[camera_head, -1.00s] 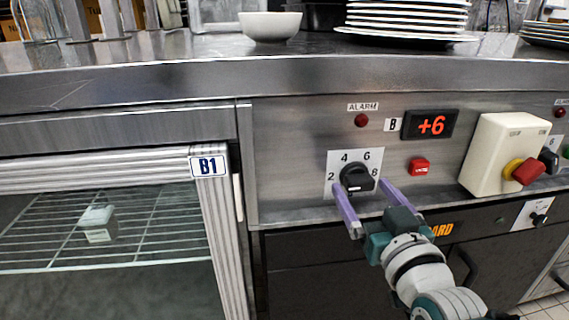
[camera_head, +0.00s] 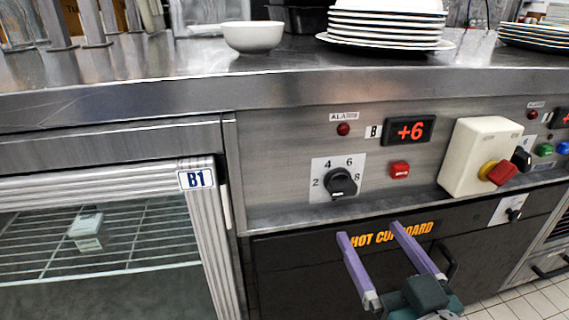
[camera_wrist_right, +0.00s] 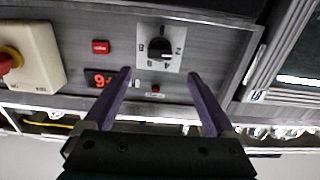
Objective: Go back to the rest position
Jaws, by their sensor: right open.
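My right gripper (camera_head: 370,234) is open and empty, with two purple fingers apart in front of the dark hot cupboard front (camera_head: 300,270). It is below the black rotary knob (camera_head: 340,184) and not touching it. In the right wrist view the gripper (camera_wrist_right: 158,80) shows upside down relative to the panel, with the knob (camera_wrist_right: 159,48) seen between and beyond the fingertips. The display (camera_head: 410,130) reads +6. My left gripper is not in view.
A steel counter (camera_head: 150,75) runs above the panel, with a white bowl (camera_head: 253,37) and stacked plates (camera_head: 385,30). A cream switch box (camera_head: 470,150) with a red and yellow knob sticks out at right.

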